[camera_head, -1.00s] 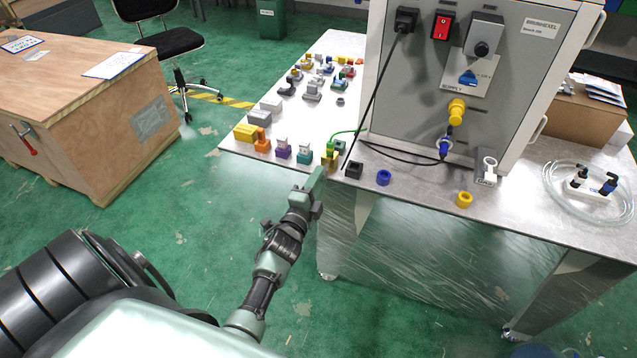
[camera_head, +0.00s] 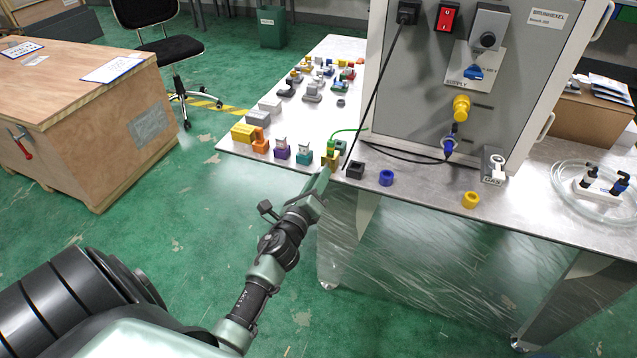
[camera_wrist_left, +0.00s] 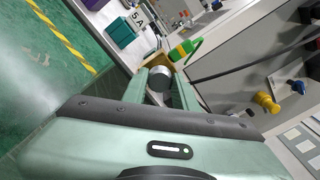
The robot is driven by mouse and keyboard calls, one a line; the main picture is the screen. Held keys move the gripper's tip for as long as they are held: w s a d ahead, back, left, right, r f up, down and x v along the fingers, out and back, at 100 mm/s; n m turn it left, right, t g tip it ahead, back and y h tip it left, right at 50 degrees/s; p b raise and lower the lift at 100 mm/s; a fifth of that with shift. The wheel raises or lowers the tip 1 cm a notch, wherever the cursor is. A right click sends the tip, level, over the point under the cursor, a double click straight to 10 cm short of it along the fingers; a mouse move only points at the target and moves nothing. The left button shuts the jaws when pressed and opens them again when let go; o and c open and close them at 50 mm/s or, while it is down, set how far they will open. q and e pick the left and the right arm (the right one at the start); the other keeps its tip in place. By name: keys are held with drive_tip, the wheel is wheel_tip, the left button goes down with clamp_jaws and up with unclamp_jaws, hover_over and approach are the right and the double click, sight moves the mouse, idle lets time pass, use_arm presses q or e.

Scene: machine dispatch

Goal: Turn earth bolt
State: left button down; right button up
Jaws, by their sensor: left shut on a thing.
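The earth bolt (camera_wrist_left: 158,77) shows in the left wrist view as a round grey metal head in front of a brass-coloured block, which also shows in the head view (camera_head: 331,157) at the table's front edge. A green-and-yellow plug and lead (camera_wrist_left: 184,50) sit at the block. My left gripper (camera_head: 327,170) reaches to the block from the front. In the left wrist view its fingers (camera_wrist_left: 160,86) are shut on the bolt head, one on each side. The fingertips largely hide the bolt in the head view. My right gripper is in neither view.
A grey machine cabinet (camera_head: 470,100) with a yellow connector (camera_head: 461,107) and a blue connector (camera_head: 449,144) stands right of the bolt. A black cable (camera_head: 405,155) runs across the table (camera_head: 415,183). Small coloured blocks stand left of the bolt.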

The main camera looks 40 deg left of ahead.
use_arm(q)
drive_tip(key=shift+m+b, duration=0.35)
drive_tip(key=shift+m, duration=2.45)
drive_tip(key=shift+f, duration=0.1)
drive_tip(key=c, duration=1.1)
unclamp_jaws()
drive_tip(key=shift+s, duration=0.1)
drive_tip(key=b+v, duration=0.1)
drive_tip(key=v, duration=0.6)
drive_tip(key=shift+s, duration=0.3)
